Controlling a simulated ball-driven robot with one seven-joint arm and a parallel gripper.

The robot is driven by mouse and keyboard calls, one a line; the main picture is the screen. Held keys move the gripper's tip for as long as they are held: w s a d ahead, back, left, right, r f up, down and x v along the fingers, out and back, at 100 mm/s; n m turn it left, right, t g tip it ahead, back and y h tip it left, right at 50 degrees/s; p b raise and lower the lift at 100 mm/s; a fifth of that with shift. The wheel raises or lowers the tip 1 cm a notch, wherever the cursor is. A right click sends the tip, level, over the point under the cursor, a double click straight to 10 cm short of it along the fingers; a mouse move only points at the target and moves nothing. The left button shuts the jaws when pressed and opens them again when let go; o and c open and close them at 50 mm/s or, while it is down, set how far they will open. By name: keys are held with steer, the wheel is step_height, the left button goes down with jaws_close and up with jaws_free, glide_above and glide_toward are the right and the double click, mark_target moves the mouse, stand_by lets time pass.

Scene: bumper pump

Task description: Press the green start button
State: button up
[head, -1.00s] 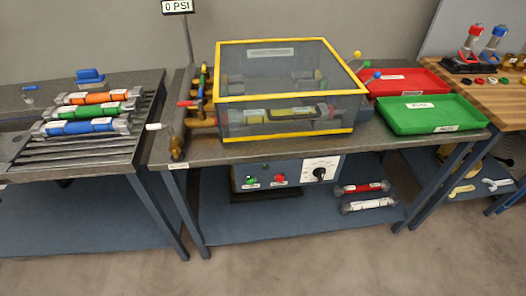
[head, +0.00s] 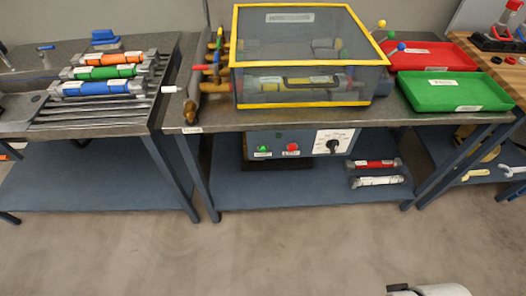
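The green start button (head: 263,149) is on the left of the front of a blue-grey control box (head: 308,136) under the middle bench. A small white label sits below the button. A red button (head: 292,148) is just to its right, and a black dial (head: 333,146) on a white plate is further right. Nothing covers the green button. My gripper is not in view. A white, rounded part, probably of my arm, shows at the bottom right edge, well apart from the box.
The middle bench top (head: 215,116) overhangs the box, and a blue lower shelf (head: 285,195) lies below it. A red and a white cylinder lie on the shelf at right. A yellow-edged clear case (head: 305,104) stands above. The floor (head: 280,250) in front is clear.

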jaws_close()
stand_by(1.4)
